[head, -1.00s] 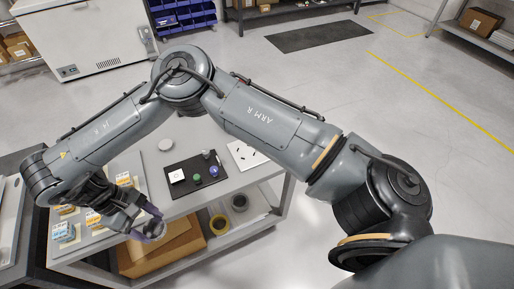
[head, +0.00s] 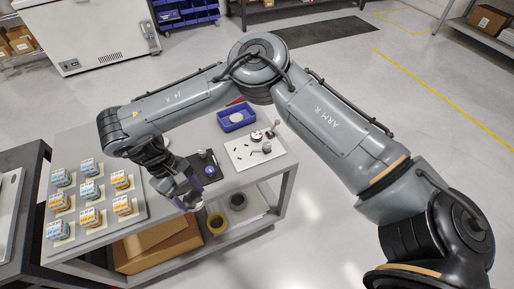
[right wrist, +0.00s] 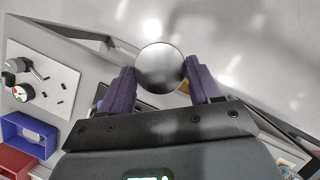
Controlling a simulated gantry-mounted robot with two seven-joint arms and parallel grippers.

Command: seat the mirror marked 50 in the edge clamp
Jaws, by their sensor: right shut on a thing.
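My right gripper (head: 190,198) is over the front edge of the table. In the right wrist view its purple fingers (right wrist: 160,88) are shut on the edges of a round, shiny grey mirror (right wrist: 160,66). No mark can be read on the mirror. A white board (head: 243,157) at the table's right end carries small dark parts and upright fittings (right wrist: 20,90). I cannot tell for sure which fitting is the edge clamp. The held mirror is apart from the board. My left gripper is not in view.
Several blue and orange boxes (head: 90,189) stand on a grey tray at the table's left. A blue bin (head: 237,116) sits behind the white board. A black mat lies partly hidden behind my right gripper. Tape rolls and a cardboard box (head: 160,240) are on the lower shelf.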

